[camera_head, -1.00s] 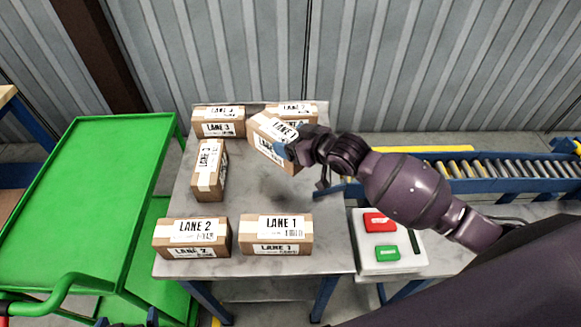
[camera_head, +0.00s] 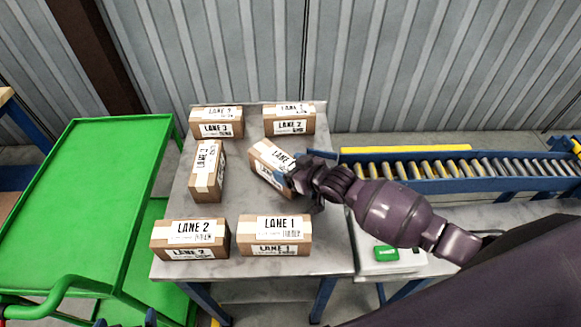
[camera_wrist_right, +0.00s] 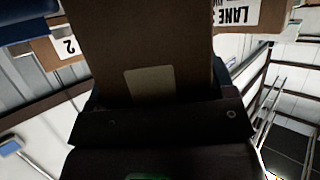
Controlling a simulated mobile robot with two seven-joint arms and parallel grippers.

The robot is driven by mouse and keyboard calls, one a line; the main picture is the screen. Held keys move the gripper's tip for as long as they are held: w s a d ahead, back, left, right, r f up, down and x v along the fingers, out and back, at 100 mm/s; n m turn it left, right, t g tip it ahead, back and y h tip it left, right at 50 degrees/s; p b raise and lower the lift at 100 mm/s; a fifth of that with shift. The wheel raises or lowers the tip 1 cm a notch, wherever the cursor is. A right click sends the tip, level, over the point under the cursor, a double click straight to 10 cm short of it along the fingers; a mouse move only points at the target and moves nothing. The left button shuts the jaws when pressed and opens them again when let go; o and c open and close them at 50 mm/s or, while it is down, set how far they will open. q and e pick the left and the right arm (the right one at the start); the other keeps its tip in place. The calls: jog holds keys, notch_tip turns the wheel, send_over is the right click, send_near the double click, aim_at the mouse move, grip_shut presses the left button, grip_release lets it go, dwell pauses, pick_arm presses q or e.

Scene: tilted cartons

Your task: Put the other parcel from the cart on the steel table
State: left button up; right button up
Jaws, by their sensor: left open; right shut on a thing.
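The green cart (camera_head: 95,200) stands at the left, its top shelf bare. The steel table (camera_head: 245,200) is in the middle. My right gripper (camera_head: 287,180) is shut on a brown LANE 1 parcel (camera_head: 265,158), holding it tilted over the right middle of the table. Whether it touches the table I cannot tell. The held parcel fills the upper middle of the right wrist view (camera_wrist_right: 165,45). My left gripper (camera_head: 125,320) shows only its open fingertips at the bottom edge, by the cart's front right corner.
Other parcels on the table are LANE 3 (camera_head: 217,122) and LANE 2 (camera_head: 290,120) at the back, one turned sideways (camera_head: 207,170) at the left, and LANE 2 (camera_head: 190,238) and LANE 1 (camera_head: 275,235) in front.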

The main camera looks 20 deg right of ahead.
jog(key=o, duration=1.2)
jog(key=shift+f, duration=0.1)
jog(key=v, duration=1.2)
jog(key=shift+s+d, duration=0.1)
